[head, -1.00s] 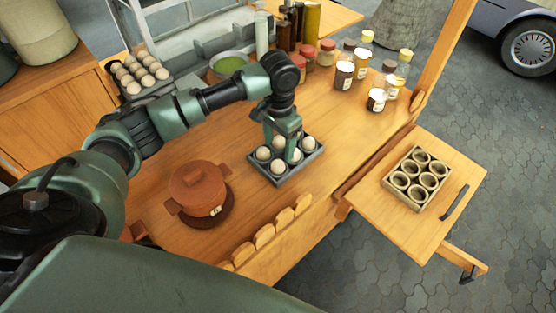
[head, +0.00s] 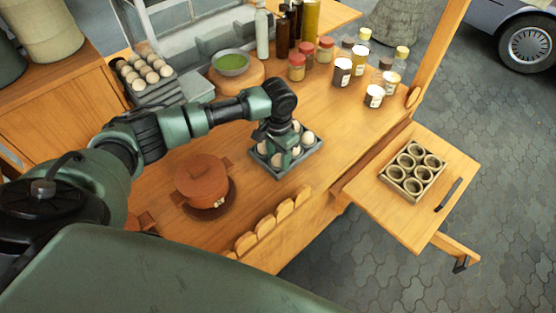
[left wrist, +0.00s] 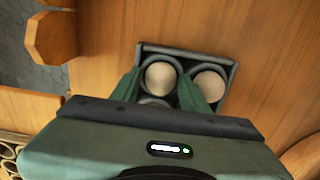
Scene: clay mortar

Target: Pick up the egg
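A dark grey tray (head: 303,163) with several pale eggs (head: 308,137) stands on the wooden counter. It also shows in the left wrist view (left wrist: 214,62). My left gripper (head: 284,160) points down into the tray and hides part of it. In the left wrist view its two green fingers (left wrist: 162,92) are apart, one on each side of a pale egg (left wrist: 160,78) that sits in its cup. I see no firm grip on this egg. A second egg (left wrist: 209,85) sits right of the fingers; another below is mostly hidden. My right gripper is not in view.
A lidded clay pot (head: 203,182) stands left of the tray. Behind are a bowl of green stuff (head: 231,63), several jars (head: 342,72) and another egg carton (head: 144,72). A holder of empty cups (head: 413,172) sits on a side shelf at right.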

